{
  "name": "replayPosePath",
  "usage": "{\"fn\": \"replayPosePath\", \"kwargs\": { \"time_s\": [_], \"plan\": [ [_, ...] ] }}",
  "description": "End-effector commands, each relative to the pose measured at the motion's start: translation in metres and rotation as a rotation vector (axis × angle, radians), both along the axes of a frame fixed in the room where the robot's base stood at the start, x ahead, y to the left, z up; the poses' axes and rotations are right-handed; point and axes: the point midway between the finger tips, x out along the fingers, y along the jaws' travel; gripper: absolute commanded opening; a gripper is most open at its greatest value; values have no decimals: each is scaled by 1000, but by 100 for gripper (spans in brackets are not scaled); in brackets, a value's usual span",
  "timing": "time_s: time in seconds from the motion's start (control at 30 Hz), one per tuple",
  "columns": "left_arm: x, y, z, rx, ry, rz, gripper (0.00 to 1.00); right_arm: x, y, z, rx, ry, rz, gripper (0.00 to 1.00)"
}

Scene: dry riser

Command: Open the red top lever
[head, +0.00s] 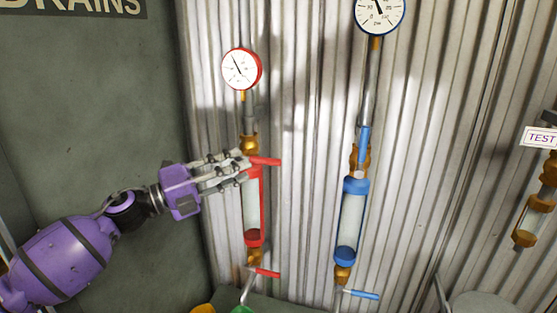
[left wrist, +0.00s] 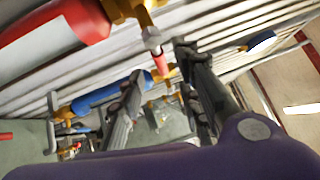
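The red top lever (head: 266,161) sticks out to the right, roughly level, from the brass valve above the red-framed sight glass (head: 252,208). My left gripper (head: 243,166) reaches in from the left, its fingertips right by this valve and the lever's base. In the left wrist view the two fingers (left wrist: 155,85) stand apart, and the red lever (left wrist: 161,63) shows end-on near the gap between their tips. I cannot tell whether a finger touches it. My right gripper is in neither view.
A red bottom lever (head: 267,273) sits below the glass, under a red gauge (head: 242,69) on the same line. To the right is a blue line with an upright blue top lever (head: 364,145) and level blue bottom lever (head: 361,294). Corrugated metal wall stands close behind.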

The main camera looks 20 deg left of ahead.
Motion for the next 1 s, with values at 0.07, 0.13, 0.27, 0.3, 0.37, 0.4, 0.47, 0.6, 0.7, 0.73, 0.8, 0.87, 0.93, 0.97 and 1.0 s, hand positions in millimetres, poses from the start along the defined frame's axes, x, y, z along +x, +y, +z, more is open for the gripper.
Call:
{"fn": "replayPosePath", "kwargs": {
  "time_s": [0.07,0.13,0.27,0.3,0.37,0.4,0.47,0.6,0.7,0.73,0.8,0.87,0.93,0.97,1.0],
  "plan": [
    [-1,-7,1,5,-1,-20,32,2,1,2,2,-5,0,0],
    [3,-12,3,4,-1,-25,32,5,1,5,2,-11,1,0],
    [17,-28,8,1,-2,-24,32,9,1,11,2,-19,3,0],
    [22,-32,9,1,-4,-23,32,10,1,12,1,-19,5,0],
    [28,-39,11,1,-3,-21,32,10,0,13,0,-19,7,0],
    [32,-44,12,2,-3,-22,32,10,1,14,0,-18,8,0],
    [38,-49,12,1,-2,-21,32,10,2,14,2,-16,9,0],
    [46,-58,12,1,0,-21,32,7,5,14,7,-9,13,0],
    [48,-61,11,2,2,-21,32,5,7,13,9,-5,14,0],
    [48,-61,10,1,3,-21,32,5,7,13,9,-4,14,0],
    [48,-61,10,2,3,-20,32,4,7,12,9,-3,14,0],
    [48,-61,9,2,3,-20,32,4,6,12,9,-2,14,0],
    [48,-61,9,2,3,-20,30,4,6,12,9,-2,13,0],
    [48,-61,10,2,3,-20,26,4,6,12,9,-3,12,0],
    [48,-61,10,2,3,-20,21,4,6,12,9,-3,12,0]
  ]
}}
